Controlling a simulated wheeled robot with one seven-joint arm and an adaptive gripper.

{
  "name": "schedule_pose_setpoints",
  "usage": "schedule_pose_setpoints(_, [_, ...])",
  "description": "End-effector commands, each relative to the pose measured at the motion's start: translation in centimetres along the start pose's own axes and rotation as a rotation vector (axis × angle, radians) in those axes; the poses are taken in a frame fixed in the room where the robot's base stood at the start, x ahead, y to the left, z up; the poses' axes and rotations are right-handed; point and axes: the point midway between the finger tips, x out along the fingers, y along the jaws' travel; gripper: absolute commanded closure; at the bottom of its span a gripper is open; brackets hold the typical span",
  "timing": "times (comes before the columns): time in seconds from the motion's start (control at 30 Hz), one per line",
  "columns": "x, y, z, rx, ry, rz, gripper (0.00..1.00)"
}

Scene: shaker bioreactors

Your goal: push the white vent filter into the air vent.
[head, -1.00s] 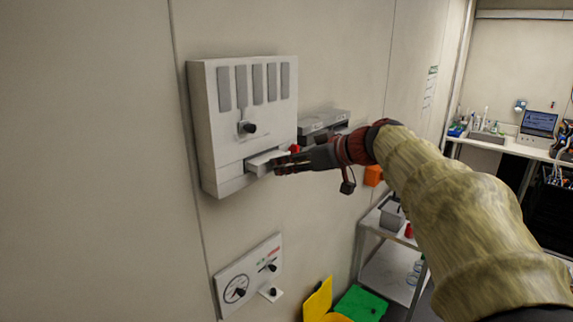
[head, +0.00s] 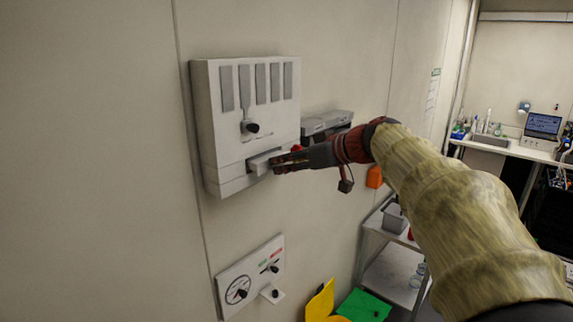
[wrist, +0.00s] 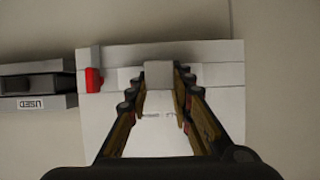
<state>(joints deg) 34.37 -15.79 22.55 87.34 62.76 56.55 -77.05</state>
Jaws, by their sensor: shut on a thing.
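The air vent is a pale wall box (head: 222,130) with several grey slats on its upper front and a dark knob below them. The white vent filter (head: 265,161) is a pale block sticking out of the lower front of the box; how deep it sits is hidden. My gripper (head: 277,163) is shut on the filter's outer end. In the wrist view the filter (wrist: 158,74) shows between the fingertips (wrist: 158,92), against the pale box face (wrist: 225,80).
A grey unit (head: 328,122) labelled "USED" in the wrist view (wrist: 38,103) is on the wall beside the box. A red tab (wrist: 94,80) sits at the box's edge. A gauge panel (head: 250,275) is below. A metal shelf cart (head: 390,272) stands to the right.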

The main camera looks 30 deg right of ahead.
Motion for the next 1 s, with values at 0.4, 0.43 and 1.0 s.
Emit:
schedule_pose_setpoints(0.4, [0.15,-0.01,-0.11,-0.001,0.001,0.000,1.00])
schedule_pose_setpoints(0.43, [0.16,-0.01,-0.11,-0.001,0.001,0.000,1.00])
schedule_pose_setpoints(1.0, [0.76,-0.01,-0.33,-0.001,0.000,0.000,1.00])
